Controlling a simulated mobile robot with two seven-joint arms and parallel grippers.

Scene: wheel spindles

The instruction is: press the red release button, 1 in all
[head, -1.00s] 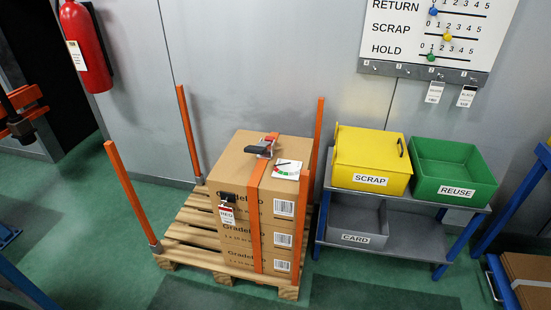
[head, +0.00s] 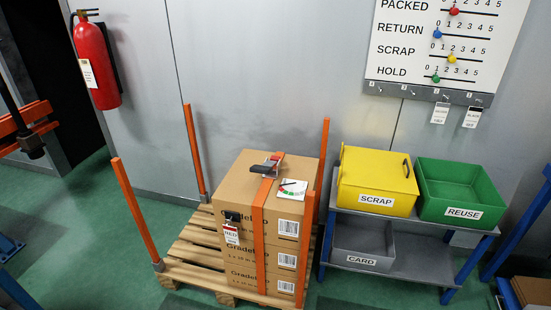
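A stack of cardboard cartons (head: 236,202) stands on a wooden pallet (head: 190,262), with an orange strap (head: 259,215) around it. On top of the stack sits a strap buckle (head: 264,168) with a dark lever and a small red part (head: 275,158), which may be the release button; it is too small to tell. A white gauge card (head: 293,188) with a coloured dial lies beside the buckle. A red-and-white tag (head: 231,234) hangs from a black piece on the front of the stack. Neither of my grippers is in view.
Orange posts (head: 136,210) rise at the pallet's corners. To the right, a rack holds a yellow SCRAP bin (head: 375,182), a green REUSE bin (head: 460,192) and a grey CARD tray (head: 362,247). A fire extinguisher (head: 97,65) and a counter board (head: 430,40) are on the wall.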

